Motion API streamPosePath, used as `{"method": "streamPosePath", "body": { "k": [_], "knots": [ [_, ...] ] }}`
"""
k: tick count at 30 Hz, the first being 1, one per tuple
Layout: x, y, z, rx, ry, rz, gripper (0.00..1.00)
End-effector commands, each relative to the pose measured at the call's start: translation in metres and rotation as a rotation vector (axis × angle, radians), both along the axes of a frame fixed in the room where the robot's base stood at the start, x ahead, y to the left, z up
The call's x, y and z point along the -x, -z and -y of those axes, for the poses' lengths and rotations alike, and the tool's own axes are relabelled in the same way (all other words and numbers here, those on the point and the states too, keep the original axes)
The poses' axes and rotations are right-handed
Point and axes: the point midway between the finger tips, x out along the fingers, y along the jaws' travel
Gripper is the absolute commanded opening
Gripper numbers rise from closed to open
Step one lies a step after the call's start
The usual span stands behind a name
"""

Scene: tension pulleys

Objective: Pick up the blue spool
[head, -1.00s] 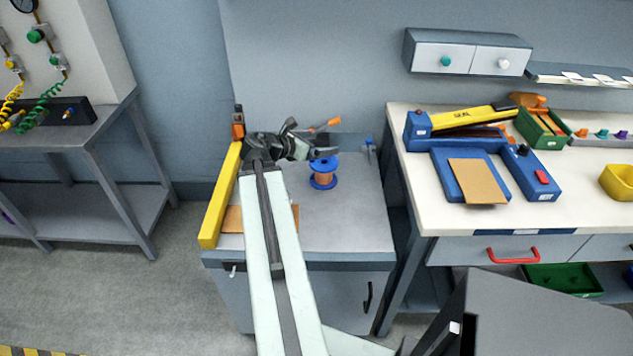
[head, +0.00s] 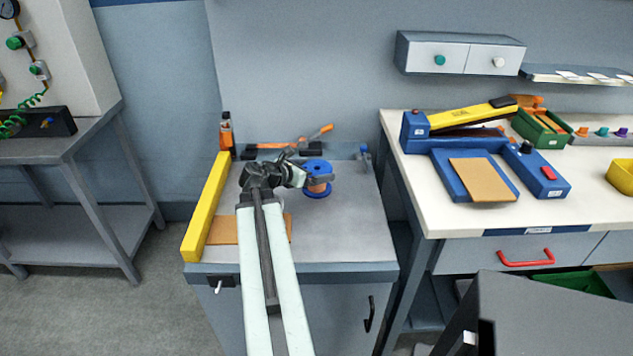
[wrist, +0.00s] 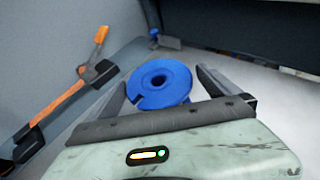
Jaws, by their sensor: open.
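The blue spool (head: 318,170), with blue flanges and a copper-coloured winding, stands upright on the grey bench top. In the wrist view its top flange (wrist: 160,82), with a centre hole and a small notch, shows between the two fingers. My gripper (head: 318,178) is at the left side of the spool in the head view, fingers reaching to either side of it. In the wrist view the gripper (wrist: 160,88) is open, one finger left and one right of the spool. Whether a finger touches the spool cannot be told. The spool's lower part is hidden in the wrist view.
An orange-handled tool (head: 295,143) lies in black holders behind the spool. An orange bottle (head: 227,135) and a yellow bar (head: 206,208) line the bench's left side. A small blue fitting (head: 365,153) is at the back right. The bench's front right is clear.

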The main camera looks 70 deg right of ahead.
Motion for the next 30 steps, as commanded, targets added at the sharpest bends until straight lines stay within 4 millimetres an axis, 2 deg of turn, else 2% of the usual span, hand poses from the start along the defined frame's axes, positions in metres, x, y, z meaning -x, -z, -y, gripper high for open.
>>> {"method": "streamPosePath", "body": {
  "k": [9,15,17,24,25,30],
  "knots": [
    [0.015,0.020,0.043,0.001,0.001,-0.001,1.00],
    [0.015,0.018,0.043,0.000,-0.001,0.000,1.00],
    [0.015,0.018,0.043,0.000,-0.001,0.000,0.86],
    [0.015,0.018,0.043,0.000,-0.001,0.000,0.19],
    [0.015,0.017,0.043,0.001,-0.002,-0.002,0.15],
    [0.014,0.017,0.043,0.000,-0.003,-0.001,0.15]
  ]
}}
